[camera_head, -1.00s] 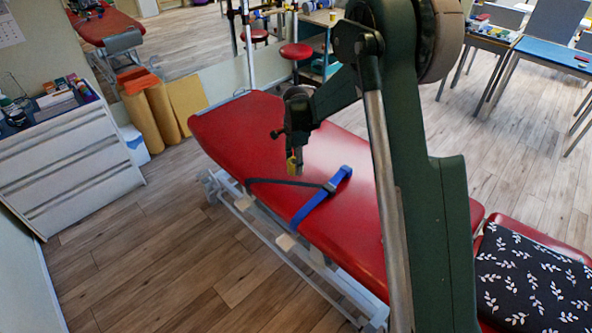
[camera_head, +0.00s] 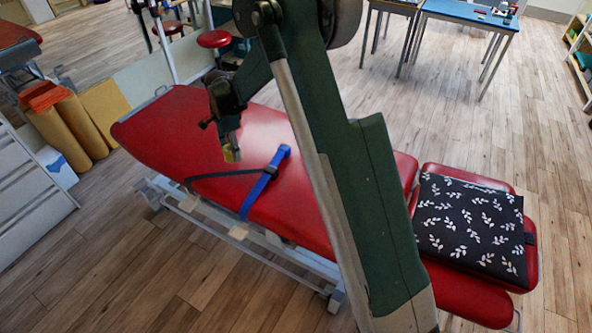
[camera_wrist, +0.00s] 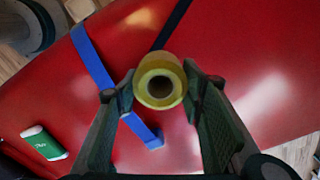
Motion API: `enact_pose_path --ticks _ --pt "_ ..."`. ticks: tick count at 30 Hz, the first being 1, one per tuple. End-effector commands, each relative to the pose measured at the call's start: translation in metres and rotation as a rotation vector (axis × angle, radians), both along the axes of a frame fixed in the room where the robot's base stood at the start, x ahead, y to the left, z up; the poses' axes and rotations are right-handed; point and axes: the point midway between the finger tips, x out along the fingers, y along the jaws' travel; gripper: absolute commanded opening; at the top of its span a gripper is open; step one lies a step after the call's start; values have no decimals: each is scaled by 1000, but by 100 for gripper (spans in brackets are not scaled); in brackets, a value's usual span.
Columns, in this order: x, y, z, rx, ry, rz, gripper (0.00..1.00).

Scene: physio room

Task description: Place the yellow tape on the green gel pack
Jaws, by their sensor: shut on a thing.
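My gripper (camera_wrist: 160,88) is shut on the yellow tape (camera_wrist: 159,66), a small roll with its round hole facing the wrist camera. In the head view my gripper (camera_head: 231,146) points down over the red treatment table, with the tape (camera_head: 232,155) at its tip. The tape appears held above the surface. A green pack with a white edge (camera_wrist: 43,143), which looks like the gel pack, lies on the red surface at the lower left of the wrist view, apart from the gripper. I cannot see it in the head view, where my arm covers part of the table.
A blue strap (camera_head: 265,182) and a dark strap cross the red table (camera_head: 180,125). A black leaf-patterned cushion (camera_head: 470,225) lies on the red section at the right. Orange rolls (camera_head: 75,125) stand left, and blue-topped tables (camera_head: 470,12) stand at the back.

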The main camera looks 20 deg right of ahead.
Motion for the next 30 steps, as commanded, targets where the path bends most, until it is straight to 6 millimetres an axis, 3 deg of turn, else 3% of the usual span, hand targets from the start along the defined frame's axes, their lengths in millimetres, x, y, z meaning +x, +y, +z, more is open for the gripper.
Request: enact_pose_path --ticks 5,11,20,30 --pt "-1 -4 0 0 0 -4 27" --pt "-7 -27 3 0 0 -31 27" --pt "-33 -103 11 0 0 -122 27" --pt "-83 -201 20 0 0 -252 27"
